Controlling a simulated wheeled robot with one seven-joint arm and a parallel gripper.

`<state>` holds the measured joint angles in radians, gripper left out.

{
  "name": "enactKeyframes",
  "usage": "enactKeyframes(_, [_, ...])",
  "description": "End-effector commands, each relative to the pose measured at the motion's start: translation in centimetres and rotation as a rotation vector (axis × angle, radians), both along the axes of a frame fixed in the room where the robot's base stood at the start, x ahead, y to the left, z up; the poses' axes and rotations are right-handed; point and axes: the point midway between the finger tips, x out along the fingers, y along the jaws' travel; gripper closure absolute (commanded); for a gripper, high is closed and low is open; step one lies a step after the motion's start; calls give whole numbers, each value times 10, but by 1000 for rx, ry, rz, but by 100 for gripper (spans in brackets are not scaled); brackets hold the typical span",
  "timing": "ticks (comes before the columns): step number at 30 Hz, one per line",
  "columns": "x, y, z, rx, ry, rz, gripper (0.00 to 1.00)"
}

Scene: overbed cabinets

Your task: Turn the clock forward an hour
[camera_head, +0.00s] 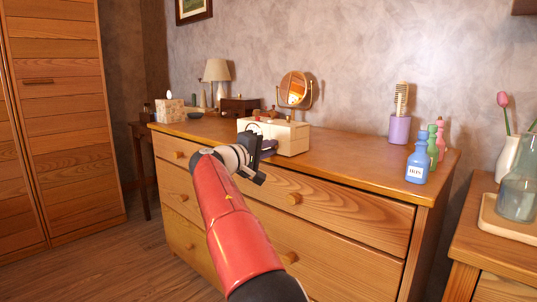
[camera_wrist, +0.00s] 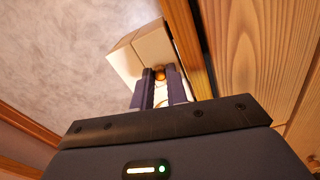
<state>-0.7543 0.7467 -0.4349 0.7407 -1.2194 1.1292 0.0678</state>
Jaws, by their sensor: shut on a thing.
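A cream box-shaped clock (camera_head: 291,136) stands on the wooden dresser near its front edge. In the wrist view the clock's cream body (camera_wrist: 153,50) lies just beyond my fingers. A small brass-coloured knob (camera_wrist: 159,74) shows between the fingertips of my gripper (camera_wrist: 160,78), which is shut on it. The clock's dial and hands cannot be read in either view.
The top right of the clock is clear.

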Motion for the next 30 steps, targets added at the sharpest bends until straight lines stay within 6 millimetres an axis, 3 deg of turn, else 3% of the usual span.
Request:
enactKeyframes(12, [0, 0, -3, 165, -125, -3, 100])
enactKeyframes(30, [0, 0, -3, 193, -145, -4, 100])
